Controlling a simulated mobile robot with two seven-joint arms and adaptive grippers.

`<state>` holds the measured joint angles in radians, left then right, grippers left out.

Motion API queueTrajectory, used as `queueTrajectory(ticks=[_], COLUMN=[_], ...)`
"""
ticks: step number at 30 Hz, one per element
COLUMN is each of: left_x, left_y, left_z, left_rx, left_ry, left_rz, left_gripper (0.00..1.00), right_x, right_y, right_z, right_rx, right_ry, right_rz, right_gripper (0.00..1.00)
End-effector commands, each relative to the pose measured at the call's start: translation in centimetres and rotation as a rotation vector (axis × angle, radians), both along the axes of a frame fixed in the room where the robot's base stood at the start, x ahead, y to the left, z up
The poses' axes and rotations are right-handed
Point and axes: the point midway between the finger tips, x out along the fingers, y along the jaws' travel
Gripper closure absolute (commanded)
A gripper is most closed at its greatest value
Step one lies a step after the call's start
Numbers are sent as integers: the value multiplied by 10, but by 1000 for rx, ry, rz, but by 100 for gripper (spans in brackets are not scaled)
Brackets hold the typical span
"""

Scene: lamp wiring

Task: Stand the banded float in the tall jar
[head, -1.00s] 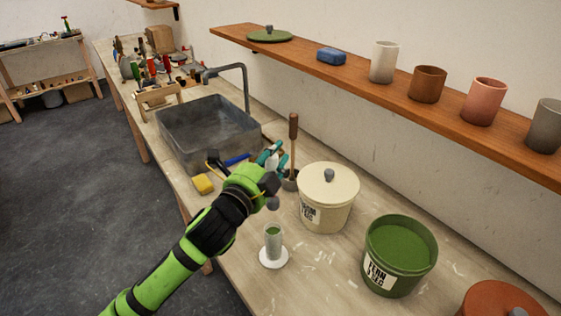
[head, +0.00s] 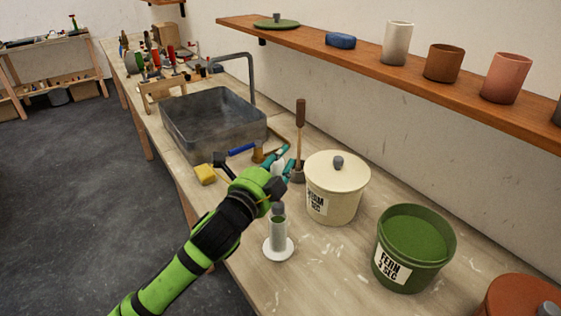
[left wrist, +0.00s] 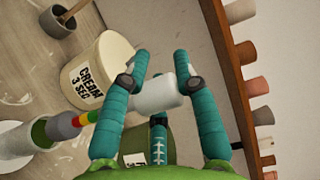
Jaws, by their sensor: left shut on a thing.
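The tall jar (head: 278,237) is a narrow clear cylinder on a round white base, with green liquid inside. It stands upright on the bench and also shows at the left of the left wrist view (left wrist: 15,142). My left gripper (head: 275,188) has teal fingers, shut on the pale end of the banded float (left wrist: 155,96). The float's red, yellow and green bands show between the fingers and the jar. Its dark grey bulb (head: 278,209) is at the jar's mouth; I cannot tell whether it is inside the rim. My right gripper is not in view.
A lidded cream tub (head: 335,190) stands close behind the jar. An open green tub (head: 412,250) is to its right. A yellow sponge (head: 205,174) and the sink (head: 213,125) lie farther left. A shelf of cups (head: 400,68) runs above.

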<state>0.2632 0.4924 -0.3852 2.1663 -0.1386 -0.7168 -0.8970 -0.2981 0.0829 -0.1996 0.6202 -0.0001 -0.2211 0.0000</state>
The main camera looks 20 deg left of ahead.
Motion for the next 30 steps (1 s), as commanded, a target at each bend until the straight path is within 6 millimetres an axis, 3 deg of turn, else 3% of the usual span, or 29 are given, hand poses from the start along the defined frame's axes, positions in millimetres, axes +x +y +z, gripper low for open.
queueTrajectory(ticks=[30], left_x=[0], left_y=[0], left_z=[-81], left_rx=[0], left_ry=[1], left_rz=[0], left_gripper=[100], right_x=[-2], right_y=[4], right_z=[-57], right_rx=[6], right_ry=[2], right_rz=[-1], right_gripper=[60])
